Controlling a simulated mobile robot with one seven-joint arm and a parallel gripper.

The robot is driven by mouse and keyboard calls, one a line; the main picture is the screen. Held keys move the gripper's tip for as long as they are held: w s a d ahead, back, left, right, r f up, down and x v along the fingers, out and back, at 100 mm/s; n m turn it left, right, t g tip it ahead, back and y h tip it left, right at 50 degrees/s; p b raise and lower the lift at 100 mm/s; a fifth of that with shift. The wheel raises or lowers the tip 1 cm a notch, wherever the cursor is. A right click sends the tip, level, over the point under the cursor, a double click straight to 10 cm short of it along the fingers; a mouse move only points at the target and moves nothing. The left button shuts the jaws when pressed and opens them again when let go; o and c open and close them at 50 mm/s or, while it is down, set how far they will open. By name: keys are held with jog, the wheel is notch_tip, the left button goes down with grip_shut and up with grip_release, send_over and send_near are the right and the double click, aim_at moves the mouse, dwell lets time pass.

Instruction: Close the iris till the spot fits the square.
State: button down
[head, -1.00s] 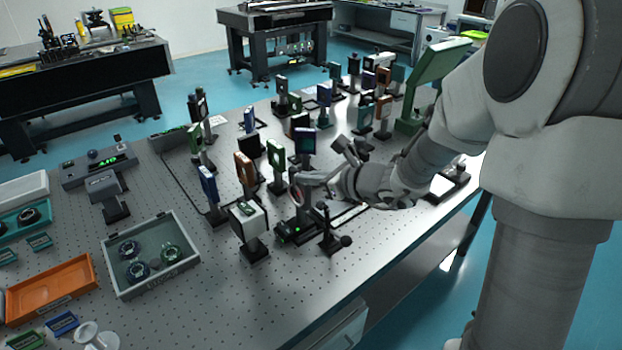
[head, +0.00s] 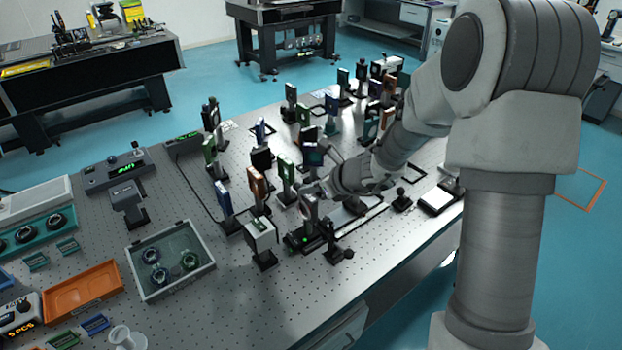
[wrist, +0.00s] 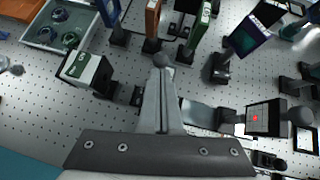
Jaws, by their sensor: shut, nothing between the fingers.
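My gripper (wrist: 161,95) points away from the wrist camera with its two grey fingers together and empty. In the head view my gripper (head: 306,188) is beside an upright dark mount with a round opening (head: 309,207), which seems to be the iris; I cannot tell whether they touch. In the wrist view the fingers hide much of what lies below them, and the iris is not clearly seen. A small grey screen (wrist: 265,119) right of the fingers carries a red spot (wrist: 256,118). The square's outline is too small to compare with the spot.
A white box on a post (head: 261,234) stands left of the gripper. Several upright optics crowd the perforated table behind it. A black ball-topped post (head: 403,197) stands to the right. A grey tray of ringed parts (head: 171,261) lies left.

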jog(key=p, duration=0.2)
jog(key=shift+w+a+r+g+p, duration=0.2)
jog(key=shift+w+r+g+p, duration=0.05)
jog(key=shift+g+p, duration=0.05)
jog(key=shift+h, duration=0.3)
jog(key=shift+f, duration=0.2)
jog(key=shift+f, duration=0.1)
